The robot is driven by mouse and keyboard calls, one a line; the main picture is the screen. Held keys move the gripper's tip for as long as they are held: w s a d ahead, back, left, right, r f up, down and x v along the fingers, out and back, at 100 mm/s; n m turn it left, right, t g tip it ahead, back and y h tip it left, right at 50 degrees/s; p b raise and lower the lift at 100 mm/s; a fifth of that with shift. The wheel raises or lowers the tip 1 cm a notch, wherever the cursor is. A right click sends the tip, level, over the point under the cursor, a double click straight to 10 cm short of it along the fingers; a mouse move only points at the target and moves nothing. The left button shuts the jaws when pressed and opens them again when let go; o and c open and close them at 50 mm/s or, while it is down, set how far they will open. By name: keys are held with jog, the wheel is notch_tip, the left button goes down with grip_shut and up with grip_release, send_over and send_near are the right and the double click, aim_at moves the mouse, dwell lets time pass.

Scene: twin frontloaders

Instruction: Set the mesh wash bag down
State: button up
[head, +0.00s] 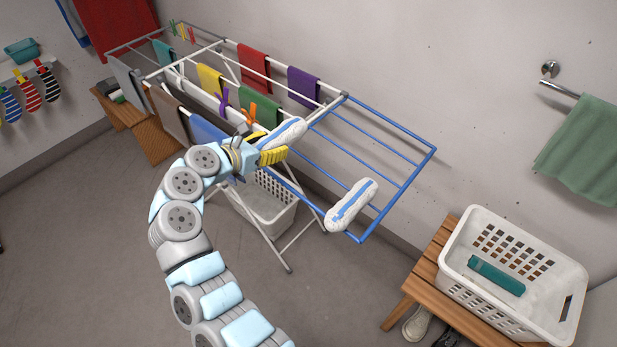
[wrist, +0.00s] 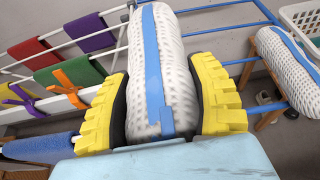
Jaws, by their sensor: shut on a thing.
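My gripper (head: 265,150) has yellow ribbed fingers and is shut on a white mesh wash bag (head: 284,134) with a blue zip strip. In the wrist view the held bag (wrist: 150,70) stands lengthwise between the two fingers (wrist: 165,110). In the head view it is over the drying rack, near where the white part meets the blue wing; I cannot tell whether it touches the bars. A second, similar mesh bag (head: 351,205) lies across the outer bars of the blue wing (head: 412,170), and it also shows at the right of the wrist view (wrist: 285,68).
The white part of the rack carries several cloths, such as a purple one (head: 303,87) and a green one (head: 259,107). A white basket (head: 265,205) is under the rack. Another basket (head: 560,270) with a teal item (head: 496,276) stands on a wooden bench (head: 408,285). Much of the blue wing is bare.

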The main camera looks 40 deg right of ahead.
jog(key=s+d+f+p, duration=0.3)
jog(key=s+d+f, duration=0.2)
jog(key=f, duration=0.6)
jog(key=shift+s, duration=1.3)
jog(key=shift+d+f, duration=0.1)
jog(key=shift+f, duration=0.05)
jog(key=o, duration=1.2)
jog(key=b+v, duration=0.1)
jog(key=v, duration=1.1)
jog(key=shift+b, duration=0.4)
